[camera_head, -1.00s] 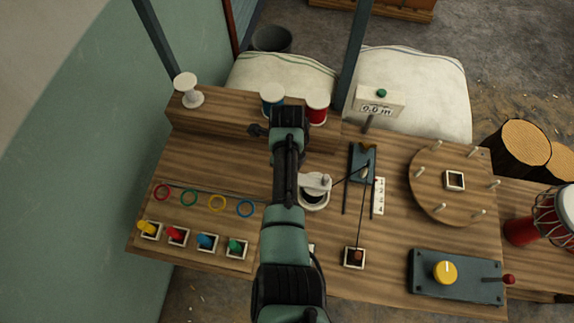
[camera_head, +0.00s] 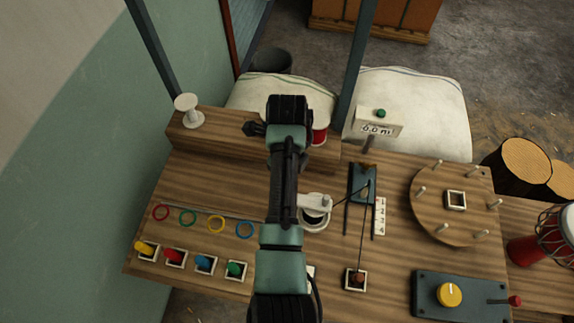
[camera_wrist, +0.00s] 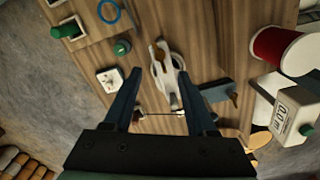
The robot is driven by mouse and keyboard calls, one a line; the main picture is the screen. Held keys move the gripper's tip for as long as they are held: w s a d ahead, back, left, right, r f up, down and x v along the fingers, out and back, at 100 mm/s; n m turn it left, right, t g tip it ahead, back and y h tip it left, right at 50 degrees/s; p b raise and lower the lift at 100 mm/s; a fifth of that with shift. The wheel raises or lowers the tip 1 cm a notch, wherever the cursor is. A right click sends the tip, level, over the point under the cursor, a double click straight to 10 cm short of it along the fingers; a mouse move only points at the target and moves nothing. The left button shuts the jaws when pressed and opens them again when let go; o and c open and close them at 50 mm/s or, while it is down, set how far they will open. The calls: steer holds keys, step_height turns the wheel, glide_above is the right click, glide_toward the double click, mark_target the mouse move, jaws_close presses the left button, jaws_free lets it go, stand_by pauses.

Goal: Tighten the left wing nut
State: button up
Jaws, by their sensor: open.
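I cannot clearly make out a wing nut in either view. My gripper is open and empty; its two dark fingers (camera_wrist: 159,73) spread over the bench in the wrist view. Between and beyond the fingertips is a white round device with an arm (camera_wrist: 165,68), also right of my arm in the head view (camera_head: 315,208). A blue-grey block with a small brown part (camera_head: 363,183) stands right of it, with dark cords running by. In the head view my arm hides part of the bench, and the fingertips do not show there.
The wooden bench (camera_head: 215,180) carries coloured pegs (camera_head: 205,263) and rings at left. A display box (camera_head: 378,122) and red spool (camera_head: 320,135) stand behind.

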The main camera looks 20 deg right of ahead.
step_height(320, 180, up, 5)
steer(key=shift+b, duration=0.35)
steer(key=shift+w, duration=0.1)
stand_by(0.3)
